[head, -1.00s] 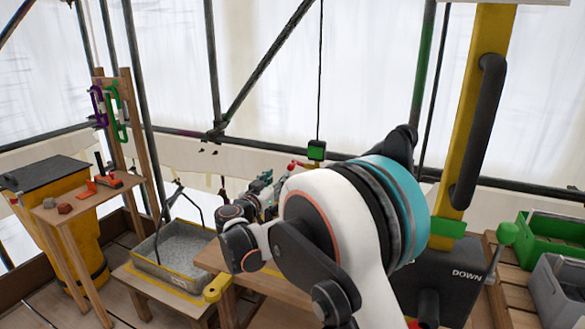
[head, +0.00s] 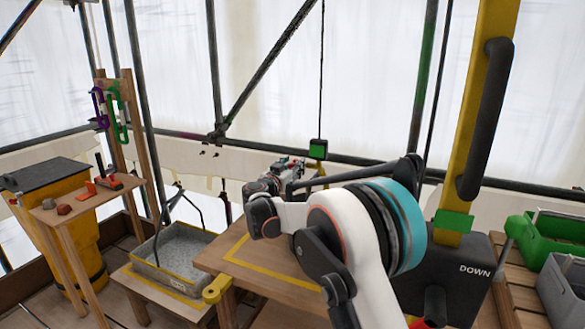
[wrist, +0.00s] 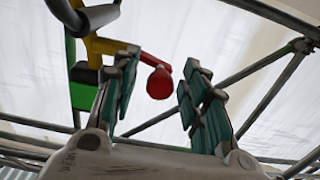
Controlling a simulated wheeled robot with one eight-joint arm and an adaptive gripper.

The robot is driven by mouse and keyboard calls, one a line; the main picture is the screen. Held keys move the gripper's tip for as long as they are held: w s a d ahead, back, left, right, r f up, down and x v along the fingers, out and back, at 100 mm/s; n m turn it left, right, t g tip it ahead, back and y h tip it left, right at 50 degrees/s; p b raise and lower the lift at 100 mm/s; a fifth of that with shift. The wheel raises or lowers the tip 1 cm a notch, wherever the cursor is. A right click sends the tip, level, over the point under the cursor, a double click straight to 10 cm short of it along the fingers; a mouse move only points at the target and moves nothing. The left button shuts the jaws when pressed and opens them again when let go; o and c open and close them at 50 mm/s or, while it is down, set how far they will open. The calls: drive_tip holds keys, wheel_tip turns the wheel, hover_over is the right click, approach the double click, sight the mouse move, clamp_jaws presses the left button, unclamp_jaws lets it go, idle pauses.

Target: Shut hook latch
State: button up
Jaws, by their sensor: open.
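I take these as the latch parts, but cannot tell whether the latch is engaged. My gripper (wrist: 161,62) is open and empty, with the knob showing between its fingers; the depth gap is unclear. In the head view my gripper (head: 291,166) is beyond the bench, below a small green-faced black box (head: 318,149) on a cable.
A wooden bench (head: 258,262) with a yellow outline lies below my arm. A grey tray (head: 172,262) and a tool stand (head: 84,203) are left. A yellow post marked DOWN (head: 466,130) and a green crate (head: 552,240) are right. Dark scaffold poles (head: 212,70) stand behind.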

clamp_jaws()
drive_tip(key=shift+f+n, duration=0.1)
drive_tip(key=shift+n, duration=0.2)
idle(0.5)
drive_tip(key=n, duration=0.1)
drive_tip(key=f+n+p, duration=0.1)
drive_tip(key=n, duration=0.1)
drive_tip(key=shift+a+f, duration=0.1)
drive_tip(key=d+f+n, duration=0.1)
drive_tip(key=n, duration=0.4)
drive_tip(key=d+f+n, duration=0.1)
drive_tip(key=n, duration=0.4)
drive_tip(key=s+d+f+n+p, duration=0.1)
drive_tip(key=n, duration=0.4)
drive_tip(key=shift+s+d+f+n, duration=0.1)
drive_tip(key=shift+f+n, duration=0.2)
drive_tip(key=shift+f, duration=0.1)
